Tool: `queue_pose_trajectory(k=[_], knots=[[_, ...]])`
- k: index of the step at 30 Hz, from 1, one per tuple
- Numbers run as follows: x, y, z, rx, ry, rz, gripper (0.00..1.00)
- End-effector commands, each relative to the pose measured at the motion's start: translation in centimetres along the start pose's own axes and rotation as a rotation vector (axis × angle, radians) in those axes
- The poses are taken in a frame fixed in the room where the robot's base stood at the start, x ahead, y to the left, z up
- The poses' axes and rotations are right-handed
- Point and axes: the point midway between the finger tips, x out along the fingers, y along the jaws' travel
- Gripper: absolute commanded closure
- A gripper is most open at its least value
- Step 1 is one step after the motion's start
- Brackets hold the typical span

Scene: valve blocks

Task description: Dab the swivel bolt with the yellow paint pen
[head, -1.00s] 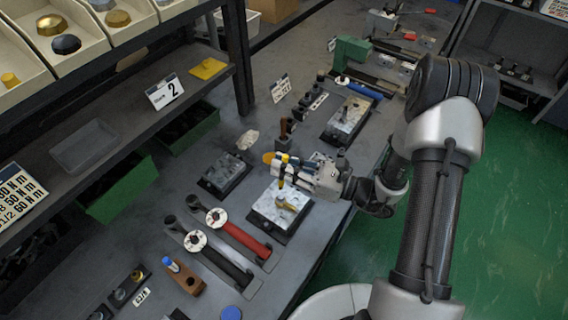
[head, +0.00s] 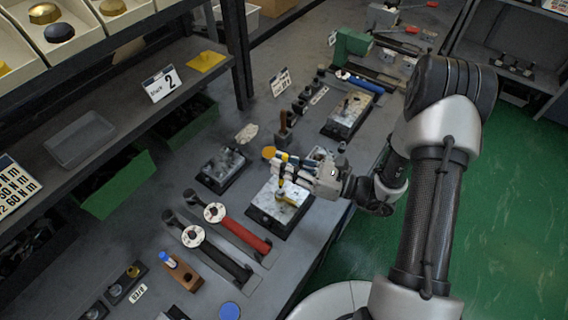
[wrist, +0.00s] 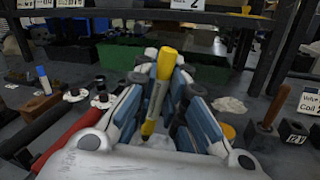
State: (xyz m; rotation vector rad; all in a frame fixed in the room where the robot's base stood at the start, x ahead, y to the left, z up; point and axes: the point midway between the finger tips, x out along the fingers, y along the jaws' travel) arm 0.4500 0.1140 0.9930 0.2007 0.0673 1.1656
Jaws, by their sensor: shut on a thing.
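My gripper (head: 290,166) is shut on the yellow paint pen. In the wrist view the pen (wrist: 157,90) stands nearly upright between the fingers (wrist: 160,105), with its yellow end up, a grey-white body and a yellow lower end. In the head view the pen (head: 283,178) is mostly hidden by the fingers, and its lower part hangs over a pale-topped valve block (head: 262,208). A brass-coloured piece, likely the swivel bolt (head: 289,201), lies on that block just below the pen. I cannot tell whether pen and bolt touch. The bolt is not clear in the wrist view.
A dark-based block (head: 222,168) stands behind left, another pale-topped block (head: 349,115) farther back. A red-handled wrench (head: 243,232) and a black-handled one (head: 222,258) lie at the left. A wooden holder with a blue-capped pen (head: 182,275) stands front left. Shelving rises at the left.

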Motion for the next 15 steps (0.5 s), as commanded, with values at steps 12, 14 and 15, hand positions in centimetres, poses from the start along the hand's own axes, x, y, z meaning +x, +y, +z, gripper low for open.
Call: queue_pose_trajectory(k=[12, 14, 15], knots=[[-0.03, -0.09, -0.48, 0.0, 0.0, 0.0, 1.0], [-0.03, -0.11, -0.55, 0.0, 0.0, 0.0, 1.0], [-0.03, -0.12, -0.59, 0.0, 0.0, 0.0, 1.0]])
